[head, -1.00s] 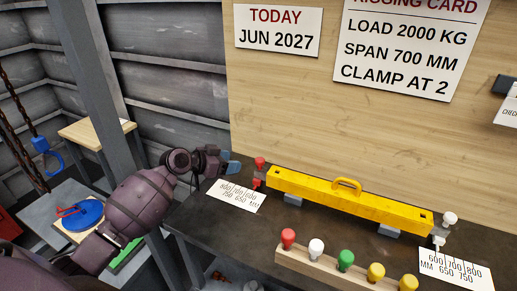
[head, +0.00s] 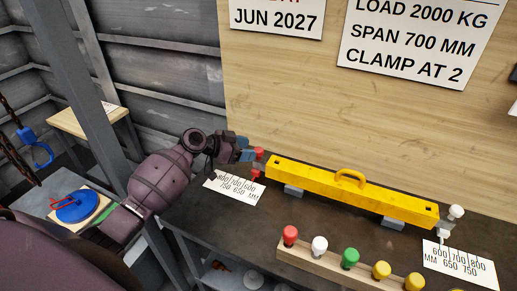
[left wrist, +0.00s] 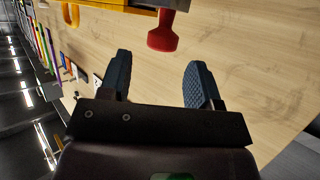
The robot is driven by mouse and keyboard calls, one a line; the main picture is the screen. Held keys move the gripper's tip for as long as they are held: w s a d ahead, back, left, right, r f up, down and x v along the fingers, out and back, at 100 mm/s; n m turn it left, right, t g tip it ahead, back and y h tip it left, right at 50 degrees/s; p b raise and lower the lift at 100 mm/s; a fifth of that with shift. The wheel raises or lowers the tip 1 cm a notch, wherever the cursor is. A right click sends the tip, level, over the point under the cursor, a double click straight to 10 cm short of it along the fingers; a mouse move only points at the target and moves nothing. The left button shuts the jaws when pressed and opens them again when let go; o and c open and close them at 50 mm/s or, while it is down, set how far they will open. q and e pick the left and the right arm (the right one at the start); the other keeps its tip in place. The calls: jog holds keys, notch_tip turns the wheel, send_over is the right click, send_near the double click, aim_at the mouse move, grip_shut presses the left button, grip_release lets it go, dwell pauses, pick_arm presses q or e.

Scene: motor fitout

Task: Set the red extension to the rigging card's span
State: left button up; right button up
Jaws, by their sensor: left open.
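The red extension (head: 258,153) stands at the left end of the yellow beam (head: 350,188), with a red lower part beside the left scale card (head: 228,190). The rigging card (head: 412,40) reads SPAN 700 MM, LOAD 2000 KG and CLAMP AT 2. My left gripper (head: 246,149) is open, right at the red knob and partly hiding the extension. In the left wrist view the red knob (left wrist: 164,36) is just beyond the fingertips, between their lines, with nothing gripped. The extension's exact reading on the scale is too small to tell. My right gripper is out of view.
A white extension (head: 454,213) stands at the beam's right end by another scale card (head: 462,266). A wooden rack (head: 320,265) of coloured knobs lies in front. Dark bench is clear between beam and rack. A grey post (head: 105,95) stands left.

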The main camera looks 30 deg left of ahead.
aim_at(258, 149)
pick_arm(q)
jog(key=shift+x, duration=2.4)
jog(key=shift+w, duration=0.1)
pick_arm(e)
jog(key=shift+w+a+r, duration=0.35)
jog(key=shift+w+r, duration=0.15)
pick_arm(q)
jog(key=shift+a, duration=0.1)
